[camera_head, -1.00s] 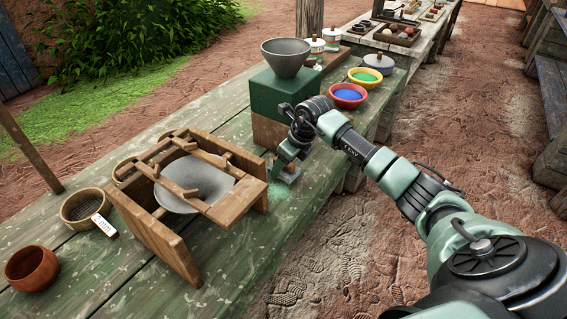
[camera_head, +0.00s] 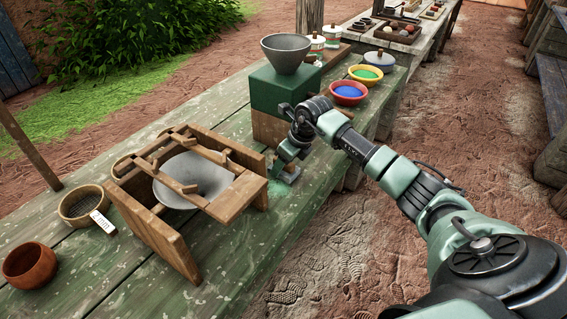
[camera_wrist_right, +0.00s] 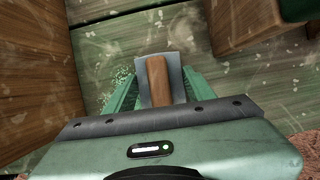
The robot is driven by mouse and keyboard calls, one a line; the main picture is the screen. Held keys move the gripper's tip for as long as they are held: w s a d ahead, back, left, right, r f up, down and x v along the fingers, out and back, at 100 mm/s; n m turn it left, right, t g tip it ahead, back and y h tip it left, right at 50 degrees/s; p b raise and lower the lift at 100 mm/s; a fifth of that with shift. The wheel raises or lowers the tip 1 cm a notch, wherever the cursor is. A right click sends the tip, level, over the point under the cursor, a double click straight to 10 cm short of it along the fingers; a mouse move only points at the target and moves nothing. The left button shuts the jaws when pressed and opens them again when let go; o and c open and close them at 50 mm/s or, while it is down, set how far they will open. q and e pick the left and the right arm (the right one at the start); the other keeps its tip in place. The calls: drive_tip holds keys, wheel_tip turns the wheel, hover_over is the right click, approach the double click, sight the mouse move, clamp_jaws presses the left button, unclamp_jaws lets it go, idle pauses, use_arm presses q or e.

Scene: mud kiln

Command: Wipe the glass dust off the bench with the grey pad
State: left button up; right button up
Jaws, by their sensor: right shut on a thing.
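The grey pad (camera_head: 291,172) lies flat on the green bench (camera_head: 105,267), between the wooden frame and the green-and-wood block. My right gripper (camera_head: 281,166) is shut on the pad's wooden handle, which shows between the fingers in the right wrist view (camera_wrist_right: 157,80). The grey pad (camera_wrist_right: 172,63) reaches beyond the fingers there. Pale green glass dust (camera_head: 280,190) lies on the bench just in front of the pad. Some dust specks (camera_wrist_right: 122,76) show left of the gripper in the wrist view. My left gripper is not in view.
A wooden frame holding a grey bowl (camera_head: 197,181) stands left of the pad. A green block (camera_head: 285,90) with a dark funnel bowl stands behind it. Bowls of blue powder (camera_head: 347,92) and green powder (camera_head: 366,75) sit near the bench's right edge. A sieve (camera_head: 82,205) is at left.

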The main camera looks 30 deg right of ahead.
drive_tip(key=shift+f, duration=0.35)
